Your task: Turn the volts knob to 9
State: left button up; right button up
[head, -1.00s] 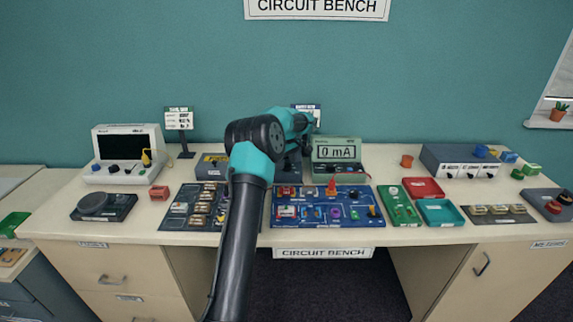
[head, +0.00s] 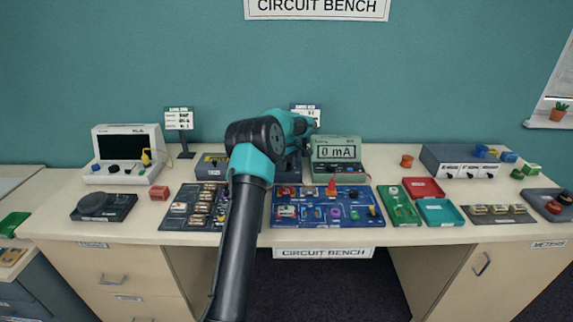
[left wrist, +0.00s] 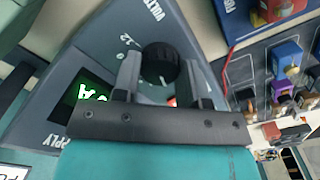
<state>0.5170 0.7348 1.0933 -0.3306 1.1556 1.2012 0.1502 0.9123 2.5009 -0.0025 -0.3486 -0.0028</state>
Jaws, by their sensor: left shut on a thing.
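The volts knob (left wrist: 160,58) is round and black, on the sloping dark grey face of the power supply (left wrist: 190,40). The lettering "VOLTS" and a "12" mark show beside it in the left wrist view. My left gripper (left wrist: 160,70) is shut on the knob, one finger on each side. The supply's green-lit display (left wrist: 92,92) is partly covered by my gripper, so its digits cannot be read in full. In the head view the power supply (head: 291,168) is mostly hidden behind my left arm, and the knob is hidden. My right gripper is not in view.
A meter (head: 337,152) reading "0 mA" stands just right of the supply. A blue circuit board (head: 350,222) with several parts lies in front, and a dark board (head: 176,220) lies to the left. A sign (head: 306,113) stands behind my gripper.

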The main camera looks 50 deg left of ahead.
pick_arm(q)
jog(key=shift+m, duration=0.4)
jog(key=m, duration=0.9)
jog(key=shift+m, duration=0.3)
jog(key=m, duration=0.3)
jog(key=shift+m, duration=0.3)
jog(key=m, duration=0.5)
jog(key=shift+m, duration=2.4)
jog(key=o, duration=0.9)
